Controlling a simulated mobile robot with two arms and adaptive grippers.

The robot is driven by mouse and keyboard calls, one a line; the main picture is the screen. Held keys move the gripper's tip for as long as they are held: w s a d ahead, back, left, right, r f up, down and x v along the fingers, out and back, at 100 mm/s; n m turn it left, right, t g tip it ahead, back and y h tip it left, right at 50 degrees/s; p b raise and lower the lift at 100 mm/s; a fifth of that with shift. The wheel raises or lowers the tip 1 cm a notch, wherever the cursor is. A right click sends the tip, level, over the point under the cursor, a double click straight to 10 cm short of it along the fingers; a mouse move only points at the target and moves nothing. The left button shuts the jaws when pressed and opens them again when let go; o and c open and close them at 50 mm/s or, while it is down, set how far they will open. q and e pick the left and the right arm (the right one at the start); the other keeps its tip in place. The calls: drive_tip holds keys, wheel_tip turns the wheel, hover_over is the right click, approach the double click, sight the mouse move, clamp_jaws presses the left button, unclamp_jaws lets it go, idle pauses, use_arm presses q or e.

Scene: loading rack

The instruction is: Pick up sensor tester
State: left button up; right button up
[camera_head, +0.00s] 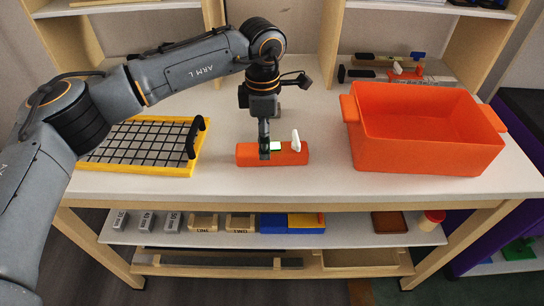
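An orange device with a white upright tab and a small green-and-white patch, which looks like the sensor tester (288,158), lies on the white tabletop near its front edge. My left gripper (265,152) points straight down at its middle, just left of the white tab. The fingers are seen edge-on and overlap the device in the picture. I cannot tell whether they are closed on it or only around it. My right gripper is not in view.
An empty orange bin (425,153) stands to the right on the tabletop. A yellow-framed grid tray (185,170) with a black handle is at the left. Tools lie on the back right (372,74). Weights (172,222) and boxes sit on the lower shelf (348,238).

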use_arm(q)
wheel_tip(320, 180, down, 4)
drive_tip(key=shift+f+b, duration=0.15)
drive_tip(key=shift+b, duration=0.65)
drive_tip(key=shift+f, duration=0.1)
drive_tip(key=shift+c, duration=0.2)
drive_tip(key=c, duration=1.4)
drive_tip(key=shift+o, duration=0.2)
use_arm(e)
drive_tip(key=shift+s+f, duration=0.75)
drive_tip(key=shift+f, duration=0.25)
use_arm(q)
drive_tip(key=shift+r, duration=0.2)
